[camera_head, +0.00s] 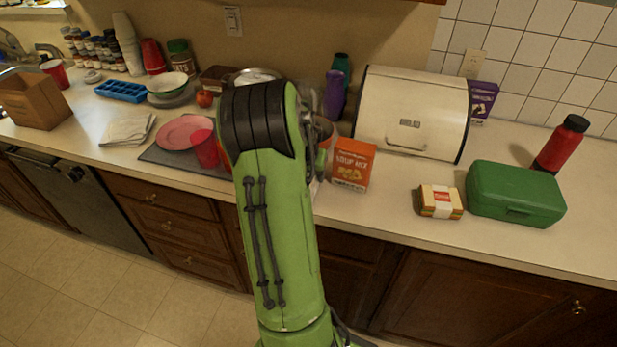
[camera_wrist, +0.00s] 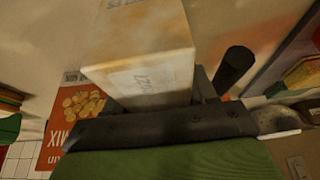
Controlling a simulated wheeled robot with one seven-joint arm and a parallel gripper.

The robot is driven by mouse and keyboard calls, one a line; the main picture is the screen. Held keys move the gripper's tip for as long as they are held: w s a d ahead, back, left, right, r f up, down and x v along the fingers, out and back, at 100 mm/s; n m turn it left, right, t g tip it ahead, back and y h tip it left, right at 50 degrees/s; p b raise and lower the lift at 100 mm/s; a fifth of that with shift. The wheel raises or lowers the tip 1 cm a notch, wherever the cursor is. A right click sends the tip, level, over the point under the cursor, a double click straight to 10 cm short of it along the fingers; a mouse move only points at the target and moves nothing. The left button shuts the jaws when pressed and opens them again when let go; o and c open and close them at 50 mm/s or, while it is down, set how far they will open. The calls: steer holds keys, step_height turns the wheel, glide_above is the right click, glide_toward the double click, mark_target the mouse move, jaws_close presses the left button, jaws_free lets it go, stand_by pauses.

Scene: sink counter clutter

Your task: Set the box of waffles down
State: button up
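A pale cream and yellowish box, which looks like the box of waffles (camera_wrist: 140,60), fills the upper middle of the wrist view. My gripper (camera_wrist: 155,103) appears shut on it, with a dark finger against its right side; the left finger is mostly hidden. The print on the box is too blurred to read. In the head view my green arm hides the gripper and the held box, so I cannot tell whether the box touches the counter.
The orange soup mix box (camera_head: 353,165) stands right of my arm; it also shows beside the held box in the wrist view (camera_wrist: 78,110). A bread bin (camera_head: 412,112), sandwich (camera_head: 440,202) and green lunch box (camera_head: 515,193) stand farther right. A pink plate (camera_head: 184,132) and red cup (camera_head: 205,149) are left.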

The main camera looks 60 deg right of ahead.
steer(key=c, duration=0.6)
steer(key=shift+r+p, duration=0.45)
steer(key=shift+p, duration=0.1)
steer(key=shift+c, duration=0.2)
step_height(320, 180, up, 10)
steer(key=shift+f+p, duration=0.15)
steer(key=shift+p, duration=0.55)
